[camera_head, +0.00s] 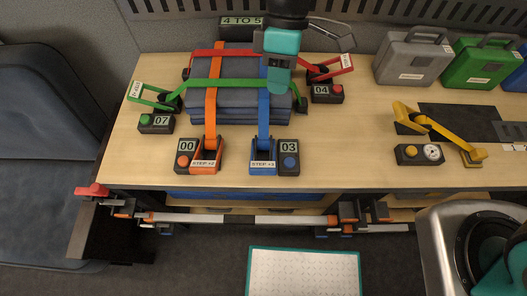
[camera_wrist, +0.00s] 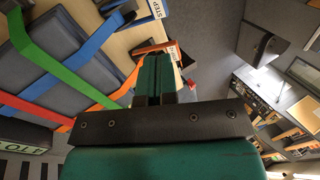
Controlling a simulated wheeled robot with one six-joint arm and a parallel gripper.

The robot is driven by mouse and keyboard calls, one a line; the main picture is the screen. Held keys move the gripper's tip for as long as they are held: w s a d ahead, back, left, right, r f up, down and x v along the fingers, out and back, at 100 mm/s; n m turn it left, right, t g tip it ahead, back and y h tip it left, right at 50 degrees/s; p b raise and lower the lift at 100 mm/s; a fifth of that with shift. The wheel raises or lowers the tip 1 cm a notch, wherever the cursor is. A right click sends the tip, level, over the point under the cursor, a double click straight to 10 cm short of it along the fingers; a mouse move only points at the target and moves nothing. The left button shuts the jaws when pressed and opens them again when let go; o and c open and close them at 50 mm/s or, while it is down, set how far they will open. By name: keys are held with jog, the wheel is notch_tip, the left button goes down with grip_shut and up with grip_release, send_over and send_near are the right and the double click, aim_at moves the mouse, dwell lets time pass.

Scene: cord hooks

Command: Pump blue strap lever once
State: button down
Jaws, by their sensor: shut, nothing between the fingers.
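The blue strap (camera_head: 264,115) runs over a dark blue stack (camera_head: 235,92) down to its ratchet and lever (camera_head: 263,160), labelled STEP +3, at the table's front. A black box reading 03 (camera_head: 289,160) with a blue button stands right beside it. In the wrist view the blue strap (camera_wrist: 78,57) crosses at upper left. My teal gripper (camera_head: 280,88) is above the back right of the stack, well behind and apart from the blue lever, and covers part of the strap. Its fingers (camera_wrist: 158,75) are together and empty.
An orange lever (camera_head: 207,155) with a box reading 00 (camera_head: 186,162) sits left of the blue one. Green (camera_head: 155,97) and red (camera_head: 330,68) levers flank the stack. A yellow lever (camera_head: 440,125) is farther right. Bare tabletop (camera_head: 345,150) lies between.

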aim_at(263, 165)
jog(key=shift+n+g+h, duration=0.3)
jog(key=shift+n+h, duration=0.2)
jog(key=shift+n, duration=0.4)
jog(key=a+f, duration=0.1)
jog(key=f, duration=0.2)
jog(key=a+f, duration=0.1)
jog(key=f, duration=0.1)
jog(key=shift+a+f, duration=0.1)
jog(key=shift+a, duration=0.25)
jog(key=shift+s, duration=0.15)
jog(key=p+x, duration=0.5)
jog(key=x, duration=0.7)
jog(key=shift+s+f, duration=0.2)
jog(key=shift+f, duration=0.05)
jog(key=shift+s+f, duration=0.2)
jog(key=shift+f, duration=0.4)
